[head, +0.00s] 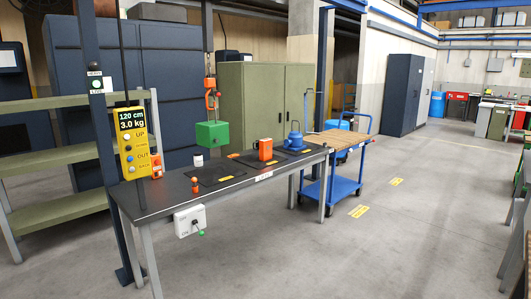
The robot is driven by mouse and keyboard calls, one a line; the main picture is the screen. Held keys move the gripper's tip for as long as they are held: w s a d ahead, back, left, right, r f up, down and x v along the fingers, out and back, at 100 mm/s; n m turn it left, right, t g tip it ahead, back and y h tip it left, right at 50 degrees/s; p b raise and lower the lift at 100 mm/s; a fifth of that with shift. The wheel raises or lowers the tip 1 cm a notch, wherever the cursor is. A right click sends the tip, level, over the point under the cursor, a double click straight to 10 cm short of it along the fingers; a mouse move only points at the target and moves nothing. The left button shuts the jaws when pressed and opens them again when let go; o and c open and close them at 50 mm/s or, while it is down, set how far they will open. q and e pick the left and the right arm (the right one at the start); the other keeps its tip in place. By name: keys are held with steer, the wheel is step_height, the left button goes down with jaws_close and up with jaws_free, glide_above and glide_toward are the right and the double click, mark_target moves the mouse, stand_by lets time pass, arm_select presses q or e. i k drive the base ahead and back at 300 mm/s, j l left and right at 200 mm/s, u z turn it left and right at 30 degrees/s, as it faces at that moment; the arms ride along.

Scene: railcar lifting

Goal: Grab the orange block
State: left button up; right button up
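An orange block (265,149) stands upright on the dark tabletop (160,192), right of the middle of the table. A small dark part shows at its left side; I cannot tell what it is. A green block (212,134) hangs from an orange hoist hook (211,98) above the table, left of the orange block. A blue object with a looped top (295,138) stands to its right, near the table's right end. Neither of my grippers shows in the head view.
A yellow control box (133,140) reading 120 cm and 3.0 kg hangs at the table's left. A white switch box (189,220) is on the table's front. A blue cart (342,187) stands beyond the right end.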

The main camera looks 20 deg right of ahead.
mark_target(264, 144)
steer(key=i+l+z, duration=0.4)
steer(key=i, duration=0.5)
steer(key=i+z, duration=0.45)
steer(key=i, duration=0.45)
